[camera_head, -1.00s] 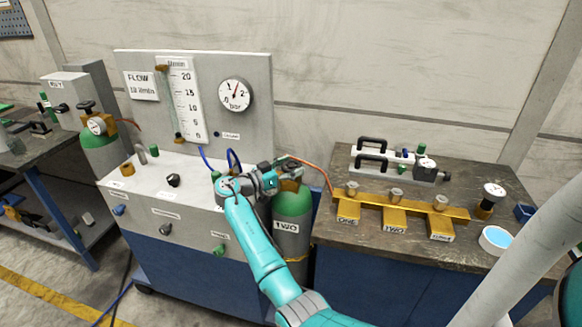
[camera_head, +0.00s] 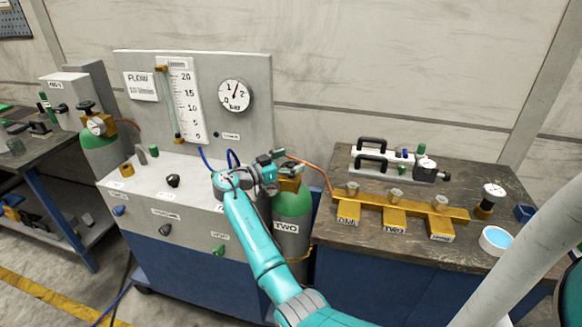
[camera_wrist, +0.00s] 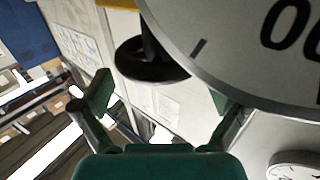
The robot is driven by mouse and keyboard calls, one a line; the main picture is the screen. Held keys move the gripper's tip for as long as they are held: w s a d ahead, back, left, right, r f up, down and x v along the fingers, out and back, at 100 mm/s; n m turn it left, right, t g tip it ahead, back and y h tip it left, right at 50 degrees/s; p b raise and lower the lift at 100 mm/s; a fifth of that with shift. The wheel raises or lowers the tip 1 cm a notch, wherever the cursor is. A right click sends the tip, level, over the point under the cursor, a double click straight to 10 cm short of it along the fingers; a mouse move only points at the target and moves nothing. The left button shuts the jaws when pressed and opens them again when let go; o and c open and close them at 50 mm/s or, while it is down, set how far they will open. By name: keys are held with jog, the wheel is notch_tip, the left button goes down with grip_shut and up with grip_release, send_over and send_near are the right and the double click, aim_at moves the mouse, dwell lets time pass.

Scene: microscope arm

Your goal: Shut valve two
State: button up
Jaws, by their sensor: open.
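The green and grey cylinder labelled TWO (camera_head: 291,222) stands between the blue-fronted panel unit and the right bench. My gripper (camera_head: 279,163) is at its top, beside the brass valve body (camera_head: 290,184), and hides most of that valve. In the wrist view my gripper (camera_wrist: 163,103) is open with nothing between its fingers. A black round knob (camera_wrist: 150,62) lies just beyond the fingers, and a large white gauge dial (camera_wrist: 255,45) fills the upper right. A brass manifold (camera_head: 370,205) on the right bench also has a block labelled TWO (camera_head: 394,230) with a knob (camera_head: 396,194) above it.
The panel unit has a flow tube (camera_head: 184,100), a pressure gauge (camera_head: 237,95) and front knobs. The right bench (camera_head: 470,265) carries a gauge (camera_head: 494,192) and a round blue-topped dish (camera_head: 496,239). An orange hose (camera_head: 312,170) runs from the cylinder top.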

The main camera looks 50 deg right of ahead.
aim_at(291, 166)
notch_tip(291, 166, up, 7)
jog(key=shift+r, duration=0.2)
dwell(0.6)
